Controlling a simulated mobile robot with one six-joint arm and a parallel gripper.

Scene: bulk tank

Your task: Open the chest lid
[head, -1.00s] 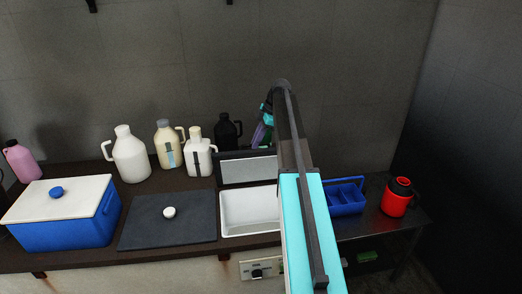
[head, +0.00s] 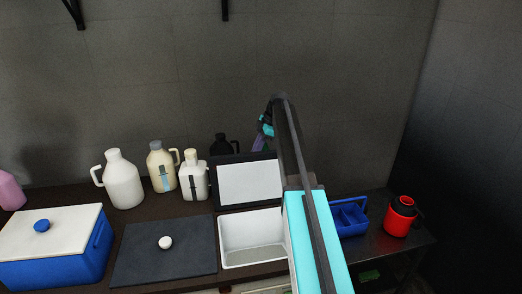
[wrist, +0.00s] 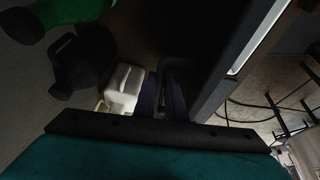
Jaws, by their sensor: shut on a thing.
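The chest (head: 253,263) is a white-lined well in the dark counter, and its inside shows in the head view. Its lid (head: 249,184), dark-rimmed with a white inner panel, stands raised at the well's back edge. In the wrist view the lid (wrist: 222,62) is the dark slab with a pale strip at right. My gripper (wrist: 164,100) is shut on the lid's dark handle (wrist: 174,70), with purple fingers on both sides. In the head view my gripper (head: 260,143) is small and partly hidden behind my arm, above the lid's top edge.
A flat dark cover (head: 135,262) with a white knob lies left of the well. A blue cooler (head: 78,268) stands farther left. Several jugs, including a white one (head: 122,182), line the back. A blue caddy (head: 349,217) and red jug (head: 399,217) stand right.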

